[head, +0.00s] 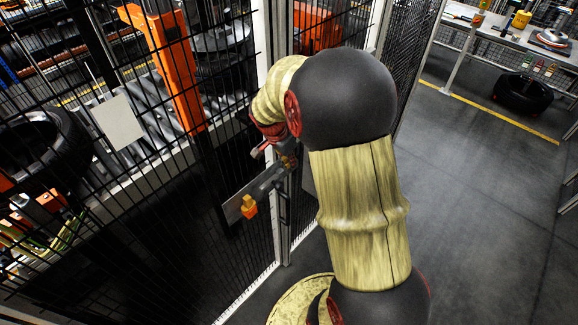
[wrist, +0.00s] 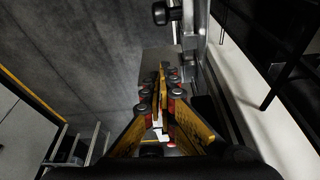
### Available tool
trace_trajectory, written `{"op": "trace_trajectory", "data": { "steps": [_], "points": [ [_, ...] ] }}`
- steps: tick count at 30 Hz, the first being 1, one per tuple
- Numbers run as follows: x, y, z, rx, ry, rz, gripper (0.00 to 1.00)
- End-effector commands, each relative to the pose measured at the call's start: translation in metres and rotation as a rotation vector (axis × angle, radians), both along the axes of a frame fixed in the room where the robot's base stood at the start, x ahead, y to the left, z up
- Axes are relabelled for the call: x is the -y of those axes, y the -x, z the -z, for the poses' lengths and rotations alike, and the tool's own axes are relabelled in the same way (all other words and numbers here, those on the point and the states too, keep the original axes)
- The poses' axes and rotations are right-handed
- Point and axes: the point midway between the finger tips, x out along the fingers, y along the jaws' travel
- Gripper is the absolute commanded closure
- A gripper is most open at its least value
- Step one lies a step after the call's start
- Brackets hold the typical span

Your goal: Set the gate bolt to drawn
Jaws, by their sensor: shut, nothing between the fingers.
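The gate bolt's grey metal plate (head: 236,208) lies across the mesh gate in the head view, with an orange block (head: 249,207) at its lower left end. My gripper (head: 288,160) is at the plate's upper right end, partly hidden by my wrist and arm. In the wrist view my gripper (wrist: 162,82) has its yellow fingers together, with nothing seen between them. A grey plate (wrist: 153,60) lies just beyond the tips. A black knob (wrist: 161,13) sticks out from a silver bar beyond it. I cannot tell whether the fingers touch the plate or how far the bolt is drawn.
Black mesh fence panels (head: 190,165) stand at left and behind the gate, with an orange machine column (head: 172,65) and a tyre (head: 40,150) behind them. Grey floor (head: 470,200) is open at right.

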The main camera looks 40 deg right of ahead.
Motion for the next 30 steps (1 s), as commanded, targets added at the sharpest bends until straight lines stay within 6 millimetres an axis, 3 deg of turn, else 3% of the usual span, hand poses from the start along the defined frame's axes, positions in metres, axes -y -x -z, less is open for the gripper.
{"op": "trace_trajectory", "data": {
  "steps": [13, 21, 30],
  "points": [
    [0.027, 0.002, 0.082, -0.003, -0.002, 0.002, 1.00],
    [-0.008, 0.000, 0.073, 0.001, -0.001, -0.001, 1.00],
    [-0.014, 0.000, 0.073, 0.000, -0.001, 0.001, 1.00]
  ]
}}
